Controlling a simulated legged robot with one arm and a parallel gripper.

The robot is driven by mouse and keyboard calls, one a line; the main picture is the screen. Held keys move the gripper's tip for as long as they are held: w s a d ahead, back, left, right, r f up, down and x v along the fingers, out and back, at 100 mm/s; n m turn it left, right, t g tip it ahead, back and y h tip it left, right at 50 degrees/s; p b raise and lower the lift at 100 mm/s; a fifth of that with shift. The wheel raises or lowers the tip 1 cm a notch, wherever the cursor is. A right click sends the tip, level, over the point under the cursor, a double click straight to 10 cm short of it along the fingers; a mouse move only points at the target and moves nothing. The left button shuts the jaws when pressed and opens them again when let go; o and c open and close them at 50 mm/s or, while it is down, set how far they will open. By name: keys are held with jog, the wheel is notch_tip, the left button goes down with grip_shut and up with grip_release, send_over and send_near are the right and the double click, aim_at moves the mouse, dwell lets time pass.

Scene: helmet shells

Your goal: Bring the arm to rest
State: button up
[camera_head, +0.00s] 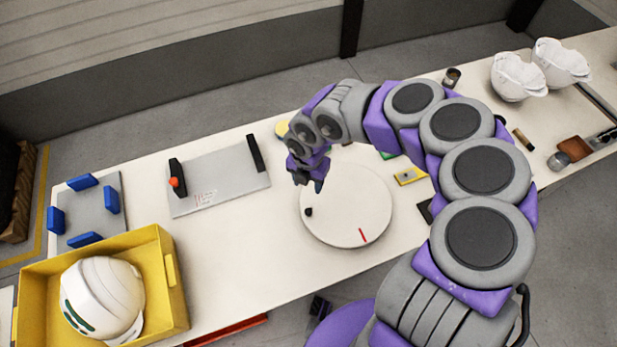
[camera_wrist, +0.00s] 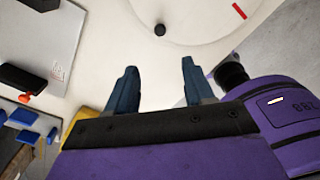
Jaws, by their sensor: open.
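My arm arches over the white table (camera_head: 240,245) from the lower right in the head view. My gripper (camera_head: 308,186) hangs above the left part of a round white disc (camera_head: 352,215). In the wrist view my gripper (camera_wrist: 158,82) shows two dark blue fingers apart with nothing between them. The disc (camera_wrist: 185,25) is beyond the fingertips, with a black knob (camera_wrist: 159,30) and a red mark (camera_wrist: 239,11) on it. The arm hides part of the table behind it.
A yellow crate (camera_head: 170,275) holding a white helmet shell (camera_head: 103,298) stands at the lower left. A grey plate with blue blocks (camera_head: 82,182) and a grey board (camera_head: 215,185) with black bars lie behind it. Upturned white shells (camera_head: 517,77) stand at the far right.

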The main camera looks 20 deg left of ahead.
jog(key=w+a+r+n+t+y+b, duration=0.25)
jog(key=w+r+n+t+y, duration=0.45)
jog(key=w+r, duration=0.95)
jog(key=s+r+n+t+y+b, duration=0.1)
jog(key=s+r+n+y, duration=0.4)
jog(key=r+n, duration=0.8)
jog(key=s+d+f+n+g+h+b, duration=0.1)
jog(key=s+d+f+n+g+h, duration=0.2)
jog(key=s+n, duration=0.4)
jog(key=s+d+f+n+g+b, duration=0.15)
jog(key=s+d+n, duration=0.3)
jog(key=s, duration=0.45)
jog(key=s+d+f+n+g+h, duration=0.1)
jog(key=s+d+f+h, duration=0.2)
jog(key=d, duration=0.5)
jog(key=s+d+f+n+g+h+b, duration=0.1)
jog(key=s+d+f+n+g+h, duration=0.1)
jog(key=s+d+f, duration=0.3)
jog(key=s+d+f+n+g+h, duration=0.2)
jog(key=s+d+f+h, duration=0.2)
jog(key=s+d, duration=0.5)
jog(key=shift+s+d+f, duration=0.15)
jog(key=shift+d+f, duration=0.15)
jog(key=shift+d, duration=0.65)
